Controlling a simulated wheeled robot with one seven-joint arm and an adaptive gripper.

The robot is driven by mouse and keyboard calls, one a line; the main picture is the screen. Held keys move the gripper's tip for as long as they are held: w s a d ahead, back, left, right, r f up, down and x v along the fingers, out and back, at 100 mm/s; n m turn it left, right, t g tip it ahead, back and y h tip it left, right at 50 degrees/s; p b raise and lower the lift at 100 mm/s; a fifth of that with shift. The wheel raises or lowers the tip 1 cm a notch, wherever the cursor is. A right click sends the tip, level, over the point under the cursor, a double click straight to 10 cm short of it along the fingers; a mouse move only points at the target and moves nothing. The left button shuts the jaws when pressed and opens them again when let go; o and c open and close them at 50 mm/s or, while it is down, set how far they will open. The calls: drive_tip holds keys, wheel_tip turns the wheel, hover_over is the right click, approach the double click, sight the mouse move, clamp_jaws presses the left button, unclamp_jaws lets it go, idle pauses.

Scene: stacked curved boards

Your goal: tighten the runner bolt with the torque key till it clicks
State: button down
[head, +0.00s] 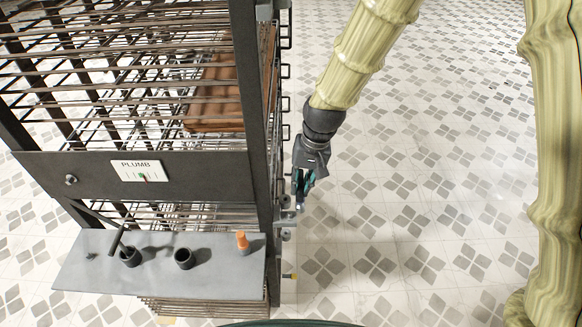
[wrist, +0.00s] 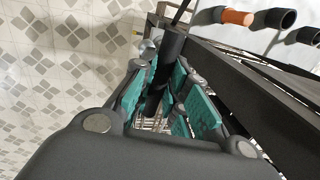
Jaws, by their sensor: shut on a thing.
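My gripper (head: 303,188) is beside the right post of the rack, just above a grey metal bracket (head: 287,216) on that post. In the wrist view its teal-padded fingers (wrist: 172,100) are shut on a dark cylindrical handle (wrist: 170,46), which looks like the torque key. A thin dark rod extends from its upper end. A small grey rounded metal part (wrist: 147,50) shows beside the fingers; I cannot tell whether it is the runner bolt. The key's working end is hidden, so contact with a bolt cannot be told.
The wire rack (head: 250,100) holds brown curved boards (head: 215,92). Its front plate carries a PLUMB gauge (head: 136,171) and a bolt head (head: 71,180). A grey ledge (head: 90,275) bears dark cups (head: 184,259) and an orange-topped piece (head: 243,241). Tiled floor to the right is clear.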

drive_tip(key=a+r, duration=0.1)
drive_tip(key=a+r+p, duration=0.1)
drive_tip(key=shift+s+a, duration=0.25)
drive_tip(key=shift+a, duration=0.05)
drive_tip(key=shift+s, duration=0.15)
idle(0.3)
drive_tip(key=shift+f+b, duration=0.3)
drive_tip(key=shift+f, duration=0.85)
drive_tip(key=shift+p, duration=0.6)
idle(0.8)
drive_tip(key=shift+f+b, duration=0.55)
drive_tip(key=shift+f, duration=0.55)
idle(0.5)
idle(0.5)
